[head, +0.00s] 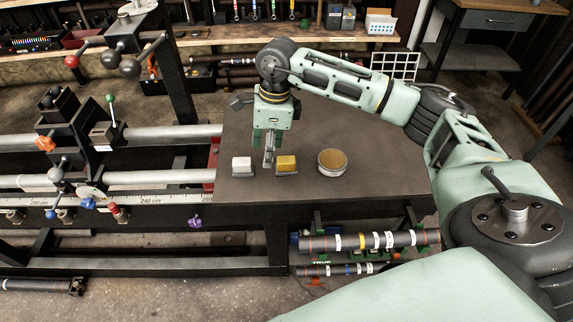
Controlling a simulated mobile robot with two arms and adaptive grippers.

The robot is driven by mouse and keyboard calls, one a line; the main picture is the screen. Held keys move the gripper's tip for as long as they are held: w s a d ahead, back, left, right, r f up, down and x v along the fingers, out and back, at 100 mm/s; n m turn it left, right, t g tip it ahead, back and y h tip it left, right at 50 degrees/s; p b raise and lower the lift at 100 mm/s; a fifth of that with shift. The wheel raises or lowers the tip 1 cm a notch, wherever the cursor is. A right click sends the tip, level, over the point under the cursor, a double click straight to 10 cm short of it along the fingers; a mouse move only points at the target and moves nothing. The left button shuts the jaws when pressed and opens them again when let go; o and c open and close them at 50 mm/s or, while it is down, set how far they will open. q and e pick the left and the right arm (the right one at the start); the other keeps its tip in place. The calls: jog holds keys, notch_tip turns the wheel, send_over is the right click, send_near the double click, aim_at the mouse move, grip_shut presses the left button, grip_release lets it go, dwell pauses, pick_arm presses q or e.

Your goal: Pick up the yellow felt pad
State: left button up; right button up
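The yellow felt pad (287,163) sits in a small grey holder on the dark tabletop. My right gripper (269,158) points down just left of the yellow pad, between it and a white pad (241,163). The frame is too small to tell whether its fingers are open or shut, or whether they touch the yellow pad. The yellow pad still rests at table level. My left gripper is not in view.
A round tin (332,161) with a tan top stands right of the yellow pad. The lathe bed (150,177) with its rails and clamps lies to the left. Striped shafts (370,241) lie below the table's front edge. The tabletop (350,125) behind the tin is clear.

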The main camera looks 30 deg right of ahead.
aim_at(286, 159)
jog(key=shift+h, duration=0.8)
jog(key=d, duration=0.2)
jog(key=d+r, duration=0.1)
jog(key=d, duration=0.1)
jog(key=shift+s+d, duration=0.15)
jog(key=shift+d, duration=0.05)
jog(key=f+p, duration=0.1)
jog(key=f, duration=0.1)
jog(key=f+p, duration=0.1)
jog(key=f, duration=0.1)
jog(key=f+p, duration=0.1)
jog(key=f, duration=0.2)
jog(key=shift+s+d, duration=0.35)
jog(key=shift+w+f, duration=0.1)
jog(key=shift+f, duration=0.25)
jog(key=shift+c, duration=0.5)
grip_shut()
